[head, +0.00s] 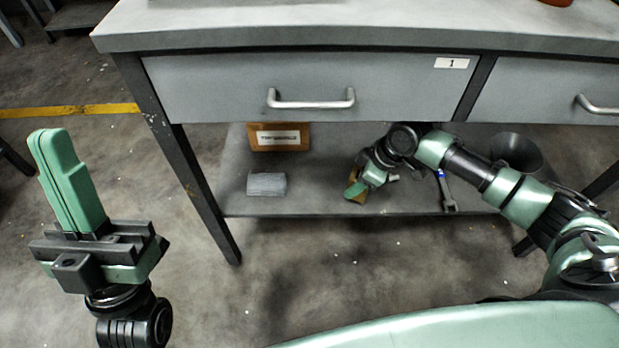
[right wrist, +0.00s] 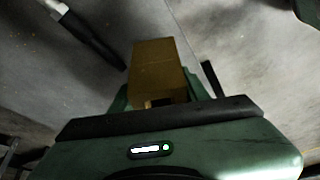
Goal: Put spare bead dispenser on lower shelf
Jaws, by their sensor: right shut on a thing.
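A yellow-brown boxy thing, likely the spare bead dispenser (right wrist: 160,72), is between the green fingers of my right gripper (right wrist: 157,95) in the right wrist view. In the head view a small part of it (head: 355,192) shows at my right gripper (head: 368,184), over the lower shelf (head: 320,190). My right gripper is shut on it. I cannot tell whether it touches the shelf. My left gripper (head: 66,165) is raised at the left, away from the workbench, its green fingers together and empty.
On the shelf stand a labelled cardboard box (head: 278,137), a grey block (head: 267,184), a wrench (head: 445,190) and a dark funnel-like thing (head: 517,152). The drawer (head: 300,90) hangs above the shelf. A bench leg (head: 190,170) stands at left.

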